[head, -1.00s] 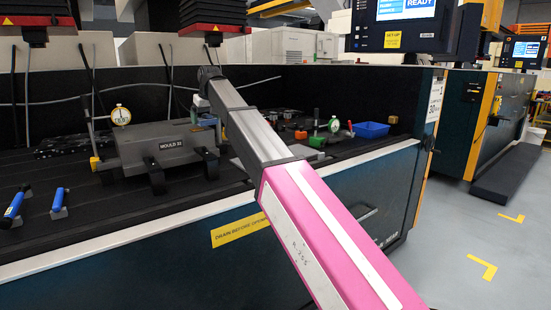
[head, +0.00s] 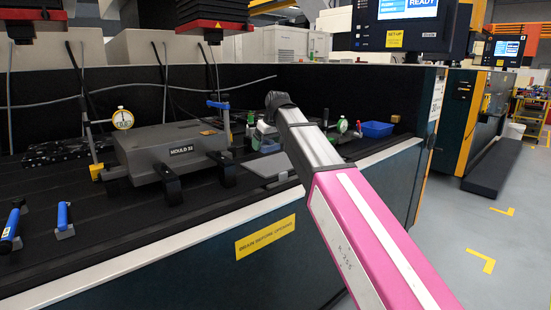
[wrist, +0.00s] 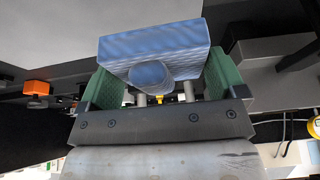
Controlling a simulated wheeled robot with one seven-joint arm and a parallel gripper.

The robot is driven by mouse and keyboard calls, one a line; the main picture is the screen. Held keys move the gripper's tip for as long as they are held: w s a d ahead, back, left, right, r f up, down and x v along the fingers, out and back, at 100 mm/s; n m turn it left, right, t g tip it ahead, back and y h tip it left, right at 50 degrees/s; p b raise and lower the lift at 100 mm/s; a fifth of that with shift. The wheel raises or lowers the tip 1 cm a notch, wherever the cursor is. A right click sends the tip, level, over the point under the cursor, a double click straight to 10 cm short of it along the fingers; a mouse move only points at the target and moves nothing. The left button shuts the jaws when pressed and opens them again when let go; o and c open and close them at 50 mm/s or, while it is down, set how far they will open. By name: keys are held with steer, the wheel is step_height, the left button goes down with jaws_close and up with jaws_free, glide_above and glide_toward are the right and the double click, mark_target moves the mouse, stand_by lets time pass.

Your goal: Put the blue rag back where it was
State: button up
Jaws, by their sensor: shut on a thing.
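The blue rag (wrist: 155,45) shows in the wrist view as a folded, finely striped block with a rounded bulge on its near side. My gripper (wrist: 158,72) is shut on it, with a green pad on each side of the rag. In the head view my gripper is small and mostly hidden by my arm, near the right end of the mould, above the worktable. The rag cannot be made out clearly there.
The grey mould (head: 165,152) stands on the dark worktable (head: 130,212), with a dial gauge (head: 122,119) at its left. Two blue-handled tools (head: 63,217) lie front left. An orange block (wrist: 37,87) shows in the wrist view.

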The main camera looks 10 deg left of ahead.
glide_above(272, 162)
steer(key=d, duration=0.1)
steer(key=f, duration=0.1)
steer(key=s+f, duration=0.1)
steer(key=f, duration=0.1)
steer(key=shift+f, duration=2.15)
steer(key=shift+f, duration=0.15)
steer(key=o, duration=0.6)
steer(key=v, duration=1.2)
